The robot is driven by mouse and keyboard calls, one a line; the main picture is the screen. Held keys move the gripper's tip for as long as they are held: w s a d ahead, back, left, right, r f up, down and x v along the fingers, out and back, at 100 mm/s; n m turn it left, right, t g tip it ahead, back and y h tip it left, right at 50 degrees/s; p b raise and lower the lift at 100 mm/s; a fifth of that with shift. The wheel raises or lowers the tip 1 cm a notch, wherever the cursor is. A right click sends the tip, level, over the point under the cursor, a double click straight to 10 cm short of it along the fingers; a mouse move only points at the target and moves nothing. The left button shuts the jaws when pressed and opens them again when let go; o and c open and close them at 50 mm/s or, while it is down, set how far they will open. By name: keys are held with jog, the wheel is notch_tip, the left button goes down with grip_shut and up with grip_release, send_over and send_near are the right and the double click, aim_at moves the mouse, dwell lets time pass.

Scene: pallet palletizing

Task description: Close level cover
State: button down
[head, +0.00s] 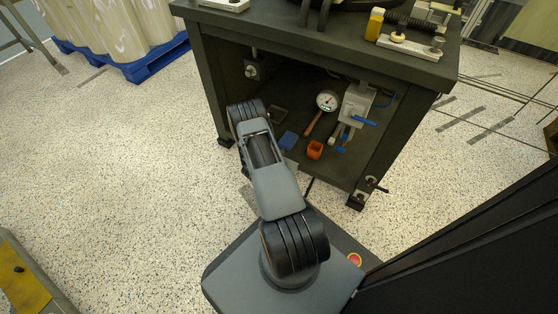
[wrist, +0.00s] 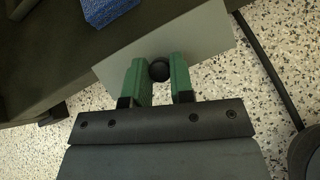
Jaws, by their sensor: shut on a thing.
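In the wrist view, a flat light-grey plate (wrist: 205,38), which looks like the level cover, lies across the dark edge of a shelf. A round black knob (wrist: 159,70) stands on it. My gripper (wrist: 158,62) has green fingers on both sides of this knob and is shut on it. Part of the plate is hidden behind the fingers. In the head view my arm hides the gripper and most of the area in front of it.
The dark workbench (head: 213,75) has a lower shelf holding a round gauge (head: 327,101), an orange cup (head: 315,150) and a blue pad (head: 289,140). The blue pad (wrist: 105,10) also shows in the wrist view. Speckled floor (head: 130,150) is clear at left.

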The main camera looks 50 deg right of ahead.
jog(key=shift+f+m+t+h, duration=0.25)
jog(key=shift+f+h, duration=0.7)
jog(key=shift+h, duration=0.65)
jog(key=shift+f+m+t+h, duration=0.2)
jog(key=shift+f+h, duration=0.7)
jog(key=shift+h, duration=0.7)
jog(key=shift+f+m+t+h, duration=0.2)
jog(key=shift+f+h, duration=0.75)
jog(key=shift+h, duration=0.65)
jog(key=c, duration=1)
grip_release()
jog(key=r+v, duration=0.1)
jog(key=v, duration=1)
jog(key=r+v, duration=0.1)
jog(key=v, duration=0.4)
jog(key=shift+a+r, duration=0.2)
jog(key=shift+a, duration=0.45)
